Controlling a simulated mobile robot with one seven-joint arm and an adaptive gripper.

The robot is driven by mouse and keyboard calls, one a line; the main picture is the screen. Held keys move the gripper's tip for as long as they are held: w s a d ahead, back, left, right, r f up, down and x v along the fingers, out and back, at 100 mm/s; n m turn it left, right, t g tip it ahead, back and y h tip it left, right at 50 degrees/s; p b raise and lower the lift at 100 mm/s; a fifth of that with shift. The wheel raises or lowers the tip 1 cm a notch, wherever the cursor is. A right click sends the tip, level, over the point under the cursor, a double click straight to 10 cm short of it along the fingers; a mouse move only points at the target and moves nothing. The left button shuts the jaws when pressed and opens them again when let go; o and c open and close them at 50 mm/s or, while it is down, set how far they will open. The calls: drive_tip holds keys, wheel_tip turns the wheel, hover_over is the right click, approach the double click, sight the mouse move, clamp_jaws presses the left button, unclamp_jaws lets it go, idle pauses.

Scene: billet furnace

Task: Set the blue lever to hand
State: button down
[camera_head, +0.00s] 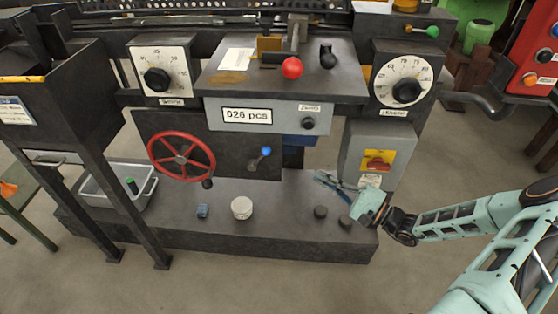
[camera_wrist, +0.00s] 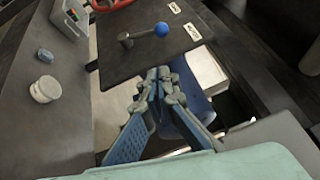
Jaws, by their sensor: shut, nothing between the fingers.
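The blue lever (camera_head: 259,158) is a short dark arm with a blue ball knob, on the dark front plate right of the red handwheel. In the wrist view its lever (camera_wrist: 143,34) points right from its pivot to the blue knob. Two small white labels (camera_wrist: 192,31) sit on the plate beside the knob; their words are too small to read. My gripper (camera_head: 323,177) is right of and below the lever. In the wrist view my gripper (camera_wrist: 158,74) is shut and empty, its tips apart from the knob, below it in the picture.
A red handwheel (camera_head: 181,157) is left of the lever. A yellow-backed red switch (camera_head: 378,160) on a grey box is above and right of my gripper. A white tub (camera_head: 241,207), a blue block (camera_head: 202,211) and dark round pieces (camera_head: 320,212) lie on the base ledge.

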sight(260, 159)
drive_tip(key=shift+w+a+r+t, duration=0.25)
drive_tip(key=shift+w+t, duration=0.15)
drive_tip(key=shift+t, duration=0.2)
drive_tip(key=s+a+b+x, duration=0.1)
drive_tip(key=s+b+x, duration=0.1)
drive_tip(key=x, duration=1)
drive_tip(key=shift+a, duration=0.6)
drive_tip(key=shift+w+r, duration=0.1)
drive_tip(key=shift+r, duration=0.2)
drive_tip(key=shift+a+r+h+p, duration=0.2)
drive_tip(key=shift+h+p, duration=0.1)
drive_tip(key=shift+p, duration=0.4)
